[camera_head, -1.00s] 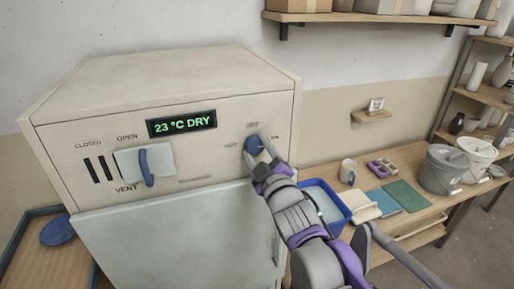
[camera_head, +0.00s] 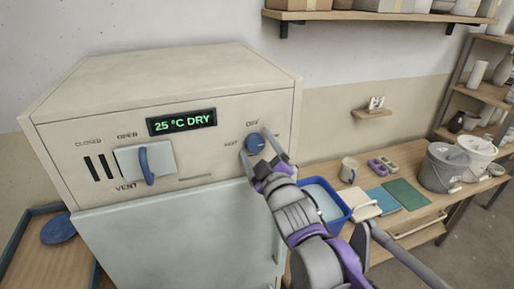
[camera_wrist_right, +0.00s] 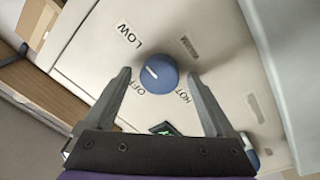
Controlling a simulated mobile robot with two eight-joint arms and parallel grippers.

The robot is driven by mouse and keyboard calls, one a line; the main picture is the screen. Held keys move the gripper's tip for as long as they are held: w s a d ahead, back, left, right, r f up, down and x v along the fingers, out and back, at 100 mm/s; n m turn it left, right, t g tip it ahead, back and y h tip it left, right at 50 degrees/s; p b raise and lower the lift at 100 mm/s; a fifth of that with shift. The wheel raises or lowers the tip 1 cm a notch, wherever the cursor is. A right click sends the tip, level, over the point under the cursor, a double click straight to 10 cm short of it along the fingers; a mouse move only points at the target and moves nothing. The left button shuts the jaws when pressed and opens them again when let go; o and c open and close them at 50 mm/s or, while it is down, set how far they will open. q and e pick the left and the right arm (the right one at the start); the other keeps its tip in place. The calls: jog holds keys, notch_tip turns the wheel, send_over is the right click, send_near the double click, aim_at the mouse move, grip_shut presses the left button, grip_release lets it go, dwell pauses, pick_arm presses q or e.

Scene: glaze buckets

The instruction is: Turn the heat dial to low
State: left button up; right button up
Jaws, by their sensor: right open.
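The blue heat dial (camera_head: 255,144) sits on the right of the cream kiln's front panel. It also shows in the right wrist view (camera_wrist_right: 160,75), where its short white mark points between the OFF (camera_wrist_right: 136,88) and LOW (camera_wrist_right: 130,35) labels. The HOT label (camera_wrist_right: 182,97) is on the other side of OFF. My right gripper (camera_head: 260,151) is open, its fingers spread either side of the dial with gaps to it; the wrist view shows the fingers (camera_wrist_right: 160,78) apart too. The kiln display (camera_head: 182,122) reads 25 °C DRY. My left gripper is not in view.
A vent lever (camera_head: 147,166) on a pale plate is on the panel's left. Below is the kiln door (camera_head: 175,235). A blue tray (camera_head: 342,208), mug (camera_head: 349,170) and grey bucket (camera_head: 440,170) stand on the bench to the right. A wall shelf (camera_head: 375,16) hangs above.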

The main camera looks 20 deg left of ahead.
jog(key=r+v, duration=0.1)
jog(key=v, duration=0.9)
jog(key=shift+s+d+f+b, duration=0.25)
jog(key=shift+s+f+b, duration=0.05)
jog(key=shift+f+b, duration=0.2)
jog(key=s+d+f+m+g+h, duration=0.25)
jog(key=d+f+m+h, duration=0.55)
jog(key=d+f, duration=0.65)
jog(key=s+d+f+m+g+h, duration=0.1)
jog(key=s+d+f+m+g, duration=0.3)
jog(key=s+d+f, duration=0.2)
jog(key=s+d+f+m+g+h, duration=0.1)
jog(key=s+d+f+m+g, duration=0.2)
jog(key=s+d+f, duration=0.3)
jog(key=s+f+g, duration=0.1)
jog(key=s+f, duration=0.2)
jog(key=f, duration=0.1)
jog(key=shift+f+m+h, duration=0.15)
jog(key=shift+m+h, duration=0.15)
jog(key=shift+m, duration=0.1)
jog(key=shift+s, duration=0.1)
